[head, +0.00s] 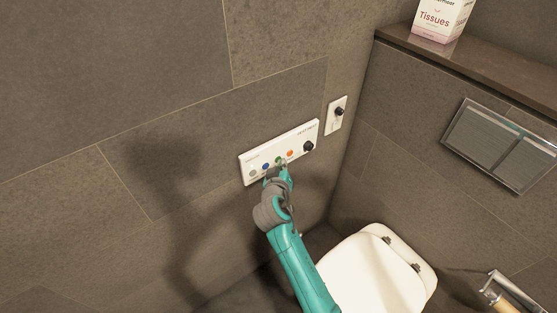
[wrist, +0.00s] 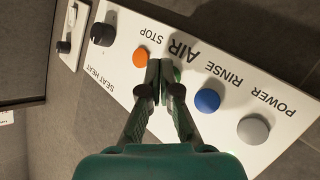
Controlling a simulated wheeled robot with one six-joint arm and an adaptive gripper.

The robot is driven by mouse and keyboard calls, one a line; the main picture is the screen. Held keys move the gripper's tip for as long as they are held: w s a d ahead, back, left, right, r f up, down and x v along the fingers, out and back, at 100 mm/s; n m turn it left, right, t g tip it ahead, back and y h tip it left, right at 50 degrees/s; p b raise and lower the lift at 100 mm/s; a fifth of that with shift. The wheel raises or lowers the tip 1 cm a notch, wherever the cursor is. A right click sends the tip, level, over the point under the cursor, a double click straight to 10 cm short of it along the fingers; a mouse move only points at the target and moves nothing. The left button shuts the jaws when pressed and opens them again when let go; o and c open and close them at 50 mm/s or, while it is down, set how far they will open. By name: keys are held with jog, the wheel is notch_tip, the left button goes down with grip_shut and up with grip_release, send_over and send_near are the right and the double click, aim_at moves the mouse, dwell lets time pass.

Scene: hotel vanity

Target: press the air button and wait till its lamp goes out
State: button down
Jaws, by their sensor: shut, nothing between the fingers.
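The white control panel (head: 300,138) is fixed to the grey tiled wall and shows in the wrist view (wrist: 215,95), its labels upside down there. The green air button (wrist: 177,74) lies under the AIR label, mostly hidden behind my fingertips. My gripper (wrist: 159,68) is shut and empty, its tips in front of or against the air button; contact cannot be told. In the head view my gripper (head: 280,169) reaches the panel's lower middle from below. No air lamp can be made out; it may be hidden by the fingers.
The orange stop button (wrist: 140,56) is close beside the fingertips. The blue rinse button (wrist: 207,100) and grey power button (wrist: 253,130) lie on the other side. A black knob (head: 308,146) and a small switch plate (head: 337,115) are further right. A toilet (head: 375,275) stands below.

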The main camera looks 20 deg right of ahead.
jog(key=shift+w, duration=0.1)
dwell(0.5)
jog(key=shift+s+d, duration=0.15)
jog(key=shift+s, duration=0.65)
jog(key=s, duration=0.3)
jog(key=s+d, duration=0.1)
jog(key=s, duration=0.1)
dwell(0.8)
